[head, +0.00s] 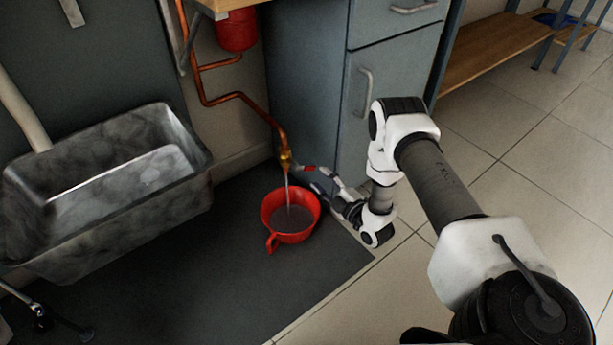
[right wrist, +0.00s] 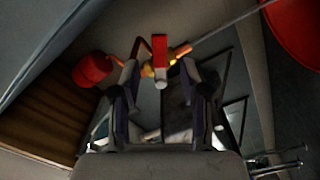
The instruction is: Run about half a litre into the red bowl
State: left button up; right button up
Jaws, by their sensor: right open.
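The red bowl (head: 271,210) stands upright on the dark floor mat, under the brass tap (head: 286,160). It has a handle towards the front. A thin stream of water (head: 288,190) runs from the tap into it, and dark water (head: 293,219) covers its bottom; I cannot read the volume. My right gripper (head: 312,180) is open beside the tap, to its right. In the right wrist view the red tap lever (right wrist: 159,46) lies between its spread fingers (right wrist: 165,82), apart from both as far as I can see. The bowl's edge (right wrist: 297,28) shows there too. My left gripper is not seen.
A grey stone sink (head: 190,185) hangs at the left. Copper pipe (head: 240,97) runs down the wall from a red container (head: 237,32). A blue-grey cabinet (head: 310,90) stands behind my right gripper. Mat (head: 215,285) is clear in front of the bowl.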

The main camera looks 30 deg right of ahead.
aim_at(311, 169)
jog(key=w+b, duration=0.1)
jog(key=w, duration=0.1)
jog(key=w+b, duration=0.1)
jog(key=w, duration=0.2)
jog(key=shift+a+f, duration=0.2)
jog(key=shift+w+r+b, duration=0.15)
jog(key=shift+w+b, duration=0.2)
jog(key=shift+w, duration=0.2)
grip_shut()
jog(key=shift+r, duration=0.1)
